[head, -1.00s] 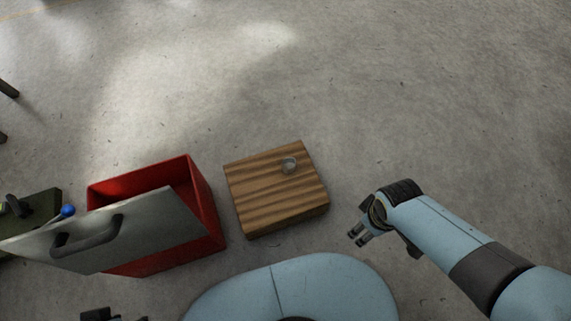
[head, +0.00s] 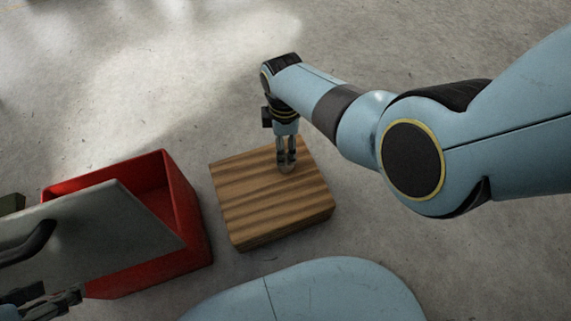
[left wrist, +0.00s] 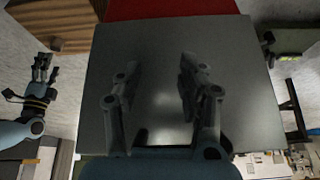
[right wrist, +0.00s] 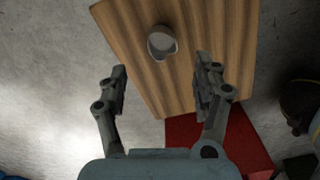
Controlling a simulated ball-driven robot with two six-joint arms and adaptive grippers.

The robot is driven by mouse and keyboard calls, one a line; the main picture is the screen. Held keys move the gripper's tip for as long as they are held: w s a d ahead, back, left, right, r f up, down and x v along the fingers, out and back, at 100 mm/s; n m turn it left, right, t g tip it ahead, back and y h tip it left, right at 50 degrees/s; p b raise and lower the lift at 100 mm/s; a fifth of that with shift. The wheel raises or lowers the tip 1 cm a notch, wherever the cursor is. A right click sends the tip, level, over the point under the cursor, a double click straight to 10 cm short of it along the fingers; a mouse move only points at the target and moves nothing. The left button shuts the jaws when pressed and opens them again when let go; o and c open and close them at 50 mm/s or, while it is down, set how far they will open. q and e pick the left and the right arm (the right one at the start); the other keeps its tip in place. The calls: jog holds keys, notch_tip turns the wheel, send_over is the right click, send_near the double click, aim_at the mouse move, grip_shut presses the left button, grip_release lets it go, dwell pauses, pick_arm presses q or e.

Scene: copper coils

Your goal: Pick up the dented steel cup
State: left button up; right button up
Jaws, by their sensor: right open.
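The dented steel cup (right wrist: 162,42) stands on the wooden block; the right wrist view shows it as a small grey round cup. In the head view the cup (head: 287,169) is mostly hidden behind my right gripper (head: 286,163). That gripper points down over the block with its fingers apart. In the right wrist view the cup lies beyond the open fingertips (right wrist: 160,78), between their lines, with nothing between them. My left gripper (head: 62,299) is at the bottom left of the head view. Its fingers (left wrist: 160,75) are apart and empty in front of a grey panel.
The striped wooden block (head: 270,212) sits on the concrete floor. Left of it is an open red box (head: 180,215) with a tilted grey panel (head: 100,235) bearing a dark handle (head: 25,246). The floor behind the block is clear.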

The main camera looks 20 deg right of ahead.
aim_at(286, 160)
notch_tip(286, 160, down, 2)
jog(key=shift+s+f+b, duration=0.1)
jog(key=shift+b, duration=0.35)
pick_arm(q)
jog(key=shift+w+f+t+b, duration=0.2)
jog(key=shift+w+f+t, duration=0.1)
jog(key=shift+f+t, duration=0.5)
jog(key=shift+w+f+t+b, duration=0.25)
jog(key=shift+f+t, duration=0.25)
jog(key=shift+f, duration=0.55)
pick_arm(e)
jog(key=shift+f, duration=0.55)
